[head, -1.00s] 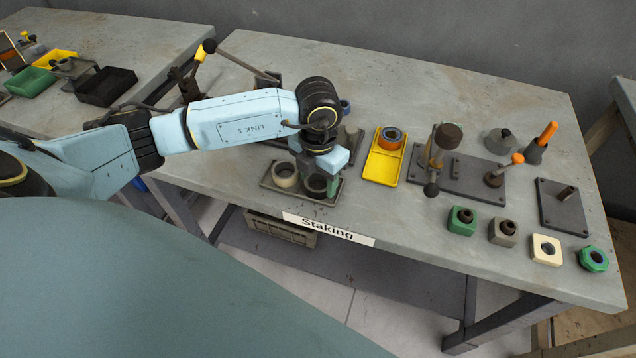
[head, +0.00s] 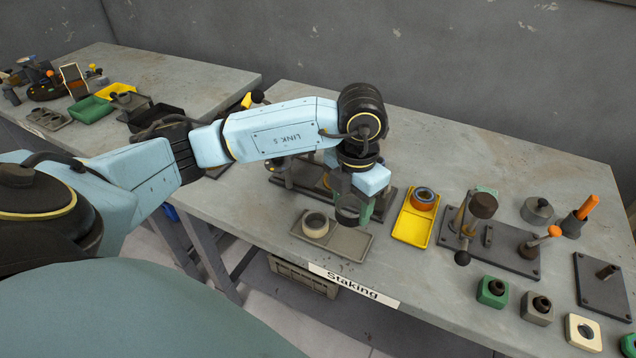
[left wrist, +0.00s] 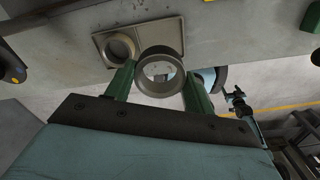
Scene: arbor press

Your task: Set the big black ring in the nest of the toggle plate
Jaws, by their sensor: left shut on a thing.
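My left gripper (head: 352,212) is shut on the big black ring (head: 346,216), just above the right part of a grey-brown tray (head: 352,243). In the left wrist view the dark ring (left wrist: 160,90) sits between the two green fingers, its opening facing the camera. It overlaps the tray in that view; the exact height of the gap is hard to tell. The toggle plate (head: 520,263) lies to the right on the bench, with a dark-knobbed lever and an orange-tipped handle. I cannot make out its nest clearly. My right gripper is not in view.
A beige ring (head: 316,224) stands in the tray's left part. Green (head: 492,291) and grey (head: 537,307) blocks stand near the front edge.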

